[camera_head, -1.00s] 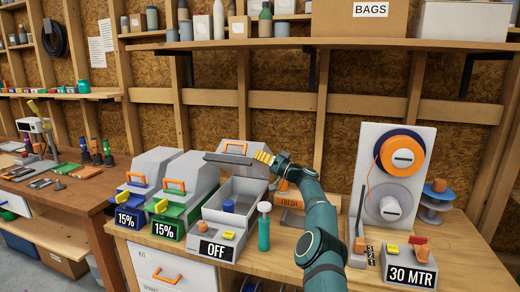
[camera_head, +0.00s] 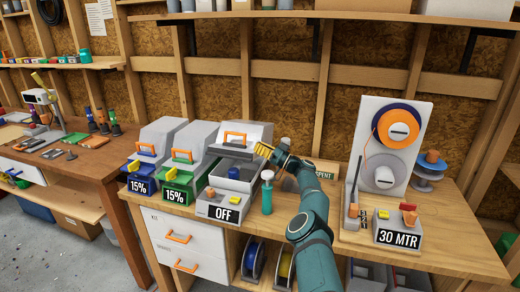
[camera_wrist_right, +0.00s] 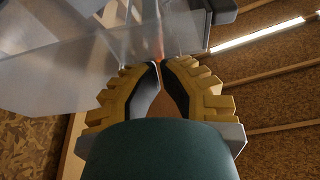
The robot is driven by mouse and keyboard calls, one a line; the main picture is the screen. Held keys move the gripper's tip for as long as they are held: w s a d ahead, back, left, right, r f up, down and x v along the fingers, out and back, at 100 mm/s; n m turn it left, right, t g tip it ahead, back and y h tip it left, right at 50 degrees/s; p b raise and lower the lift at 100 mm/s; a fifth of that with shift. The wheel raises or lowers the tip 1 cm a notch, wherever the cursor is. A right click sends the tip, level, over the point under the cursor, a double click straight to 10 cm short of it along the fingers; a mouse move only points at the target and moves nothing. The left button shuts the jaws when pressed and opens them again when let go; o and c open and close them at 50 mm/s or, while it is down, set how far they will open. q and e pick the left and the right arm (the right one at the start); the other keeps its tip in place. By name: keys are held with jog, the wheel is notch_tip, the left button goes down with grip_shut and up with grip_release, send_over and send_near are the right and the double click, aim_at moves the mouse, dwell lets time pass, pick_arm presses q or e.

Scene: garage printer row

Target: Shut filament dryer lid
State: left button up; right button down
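The filament dryer marked OFF (camera_head: 222,207) stands on the bench, third in a row of dryers. Its grey lid (camera_head: 262,133), with an orange handle (camera_head: 235,138), is tilted partly open over the body. A blue object (camera_head: 233,173) shows inside through the front gap. My right gripper (camera_head: 262,149) is at the right side of the lid, its yellow fingers close to or touching it; contact is not clear. In the right wrist view the fingertips (camera_wrist_right: 160,64) come together with nothing clearly held, below a see-through lid surface (camera_wrist_right: 95,65). My left gripper is out of view.
A green bottle (camera_head: 267,192) stands just right of the OFF dryer, near my right arm. A spool machine marked 30 MTR (camera_head: 398,237) is further right.

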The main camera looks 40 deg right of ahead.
jog(key=shift+s+a+f+n+y+b, duration=0.1)
jog(key=shift+a+f+n+y+b, duration=0.1)
jog(key=shift+f+n+b, duration=0.6)
jog(key=shift+s+a+f+n+y+b, duration=0.2)
jog(key=shift+f+b, duration=0.25)
jog(key=shift+b, duration=0.8)
jog(key=shift+s+a+f+n+y+b, duration=0.15)
jog(key=shift+f+n+b, duration=0.35)
jog(key=shift+b, duration=0.55)
jog(key=shift+a+f+b, duration=0.25)
jog(key=shift+f+b, duration=0.3)
jog(key=f+p, duration=0.1)
jog(key=f, duration=0.1)
jog(key=shift+s+a+f+n+p, duration=0.1)
jog(key=shift+a+f+n+p, duration=0.25)
jog(key=shift+n+p, duration=0.05)
jog(key=shift+s, duration=0.1)
send_near(256, 158)
jog(key=shift+w+a+f, duration=0.25)
jog(key=shift+a+f, duration=0.5)
jog(key=shift+f, duration=0.2)
